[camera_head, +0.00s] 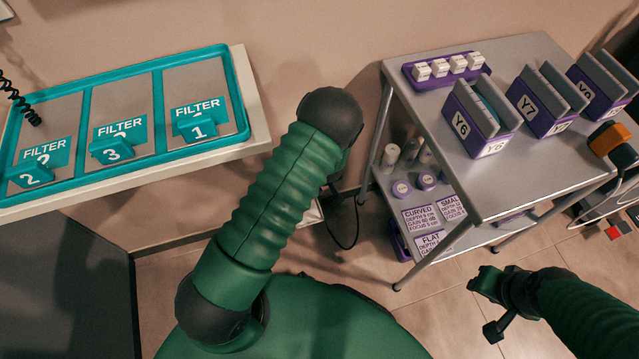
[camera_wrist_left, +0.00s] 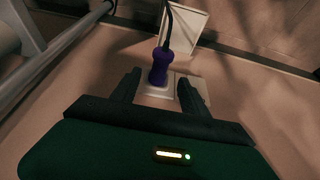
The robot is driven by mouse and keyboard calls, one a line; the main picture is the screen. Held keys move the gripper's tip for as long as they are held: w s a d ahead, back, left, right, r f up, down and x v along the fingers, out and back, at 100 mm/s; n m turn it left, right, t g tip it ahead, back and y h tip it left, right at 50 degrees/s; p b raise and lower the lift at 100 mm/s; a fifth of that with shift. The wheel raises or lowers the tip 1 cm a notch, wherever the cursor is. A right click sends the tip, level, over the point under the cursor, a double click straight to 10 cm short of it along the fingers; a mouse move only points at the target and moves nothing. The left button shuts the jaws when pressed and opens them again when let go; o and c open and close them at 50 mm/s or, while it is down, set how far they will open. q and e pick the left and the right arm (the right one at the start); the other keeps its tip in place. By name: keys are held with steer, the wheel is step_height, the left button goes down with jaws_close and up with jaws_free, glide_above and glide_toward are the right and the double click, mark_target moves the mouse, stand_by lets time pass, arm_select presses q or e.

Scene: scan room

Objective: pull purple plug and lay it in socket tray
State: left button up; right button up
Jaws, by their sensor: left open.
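The purple plug (camera_wrist_left: 160,66) stands in a pale socket plate (camera_wrist_left: 156,91) on the wall in the left wrist view, with a dark cable running from its far end. My left gripper (camera_wrist_left: 160,88) is open, its two fingers on either side of the plug's near end; I cannot tell if they touch it. A white, open box-like tray (camera_wrist_left: 188,24), possibly the socket tray, is just beyond the plug. In the head view my left arm hides the plug and left gripper; a pale edge (camera_head: 312,213) shows beside it. My right gripper (camera_head: 484,305) appears open and empty at lower right.
A metal cart (camera_head: 520,190) at right holds purple holders, including Y6 (camera_head: 474,123), and a purple tray of white blocks (camera_head: 412,77). A shelf (camera_head: 248,100) with a teal filter tray (camera_head: 232,80) is at left. Floor around my right gripper is clear.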

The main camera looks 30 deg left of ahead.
arm_select(q)
steer(key=b+x, duration=0.2)
steer(key=x, duration=0.4)
steer(key=shift+w+a+f+b, duration=0.15)
steer(key=shift+f+b, duration=0.2)
steer(key=shift+f, duration=0.05)
jaws_close()
steer(key=shift+s+d, duration=0.75)
steer(key=shift+d, duration=0.15)
steer(key=shift+s+d+b, duration=0.35)
steer(key=shift+s+d, duration=0.55)
steer(key=shift+d, duration=0.1)
